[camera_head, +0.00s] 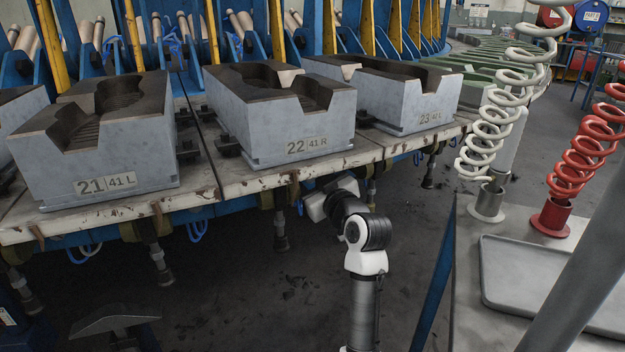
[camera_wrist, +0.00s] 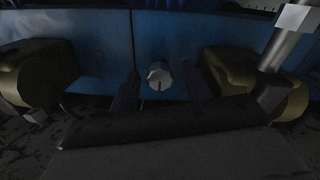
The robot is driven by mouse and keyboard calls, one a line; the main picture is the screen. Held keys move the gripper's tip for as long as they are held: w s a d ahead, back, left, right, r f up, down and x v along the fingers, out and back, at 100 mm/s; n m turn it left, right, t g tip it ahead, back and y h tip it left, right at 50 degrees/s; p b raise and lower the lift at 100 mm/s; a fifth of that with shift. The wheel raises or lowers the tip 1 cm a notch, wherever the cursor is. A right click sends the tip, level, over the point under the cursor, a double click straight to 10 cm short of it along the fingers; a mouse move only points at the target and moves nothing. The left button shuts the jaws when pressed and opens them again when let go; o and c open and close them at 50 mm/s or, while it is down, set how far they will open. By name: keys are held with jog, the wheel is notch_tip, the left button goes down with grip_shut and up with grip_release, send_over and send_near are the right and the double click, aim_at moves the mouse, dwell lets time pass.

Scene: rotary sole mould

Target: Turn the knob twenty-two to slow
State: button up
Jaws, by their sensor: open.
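The knob (camera_wrist: 159,76) is a small light-grey round knob on a blue panel (camera_wrist: 105,50) in the wrist view. A short dark mark shows on its lower part; I cannot read any label or setting. My gripper (camera_wrist: 160,88) is open, with one dark finger to the left of the knob and one to the right. The knob appears between them; contact cannot be seen. In the head view my arm reaches under the table edge below the mould marked 22 (camera_head: 303,147). The knob and my fingertips are hidden there.
Dull yellow-brown rounded parts flank the knob at left (camera_wrist: 40,72) and right (camera_wrist: 228,72). A grey metal rod (camera_wrist: 285,40) slants at upper right. The mould marked 21 (camera_head: 105,184) and the mould marked 23 (camera_head: 430,117) stand beside 22 on the worn table edge (camera_head: 345,158).

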jog(key=v, duration=0.7)
jog(key=shift+s, duration=0.2)
jog(key=shift+f, duration=0.1)
